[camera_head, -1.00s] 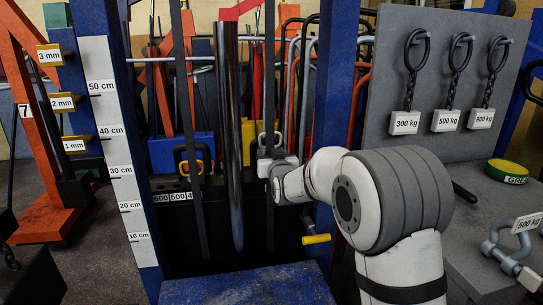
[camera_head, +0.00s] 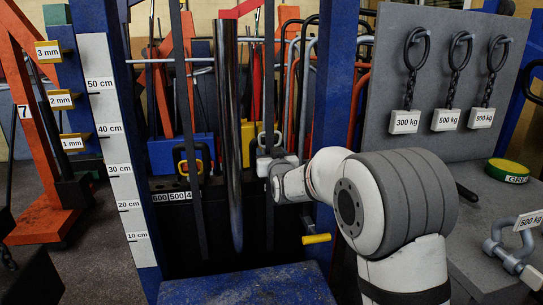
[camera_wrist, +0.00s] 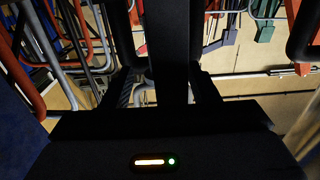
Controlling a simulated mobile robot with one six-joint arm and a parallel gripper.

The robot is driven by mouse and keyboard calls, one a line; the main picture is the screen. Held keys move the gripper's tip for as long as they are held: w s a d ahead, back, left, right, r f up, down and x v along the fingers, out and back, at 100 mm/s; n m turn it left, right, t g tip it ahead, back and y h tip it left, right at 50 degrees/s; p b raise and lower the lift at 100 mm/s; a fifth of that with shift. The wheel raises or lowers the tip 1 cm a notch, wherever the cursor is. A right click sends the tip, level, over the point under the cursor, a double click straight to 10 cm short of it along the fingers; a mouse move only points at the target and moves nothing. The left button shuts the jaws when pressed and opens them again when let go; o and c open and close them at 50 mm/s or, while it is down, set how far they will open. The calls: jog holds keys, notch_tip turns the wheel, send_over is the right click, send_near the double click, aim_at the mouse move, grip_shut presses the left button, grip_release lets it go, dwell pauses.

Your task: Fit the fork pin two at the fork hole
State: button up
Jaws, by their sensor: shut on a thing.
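My gripper (camera_head: 266,160) is at the far end of my white and grey arm, just right of a tall chrome cylinder (camera_head: 228,130) in the head view. In the wrist view my gripper's two dark fingers (camera_wrist: 168,88) are shut on a dark upright piece (camera_wrist: 172,45), which I cannot identify for certain as fork pin two. A yellow-ended pin or handle (camera_head: 316,239) sticks out by the right blue post, below my wrist. I cannot tell whether it is a fork pin. The fork hole cannot be made out in either view.
Blue posts (camera_head: 345,60) flank the cylinder, with a height scale (camera_head: 118,150) on the left one. A blue block (camera_head: 245,288) is in front. Weight-tagged chains (camera_head: 404,123) hang on a grey board at right, above a bench with a shackle (camera_head: 505,250).

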jog(key=shift+f+b, duration=3.25)
jog(key=shift+b, duration=0.05)
jog(key=o, duration=1.3)
jog(key=shift+c, duration=0.2)
jog(key=shift+o, duration=0.2)
jog(key=p+v, duration=0.1)
jog(key=v, duration=0.6)
jog(key=shift+s, duration=0.4)
jog(key=shift+d, duration=0.15)
jog(key=s+d+r+m+g+h+p, duration=0.25)
jog(key=s+d+r+g+p, duration=0.6)
jog(key=s+d+p, duration=0.65)
jog(key=s+d+r+g+h+p, duration=0.1)
jog(key=s+d+r+g+p, duration=0.1)
jog(key=s+p, duration=0.2)
jog(key=s+d+r+g+p, duration=0.1)
jog(key=s+p, duration=0.3)
jog(key=s, duration=0.6)
jog(key=s+d+r+g+h+p, duration=0.1)
jog(key=s+d+r+g+p, duration=0.1)
jog(key=s, duration=0.6)
notch_tip(320, 180, up, 2)
jog(key=m+g+p, duration=0.1)
jog(key=p, duration=0.2)
jog(key=shift+d+h, duration=0.35)
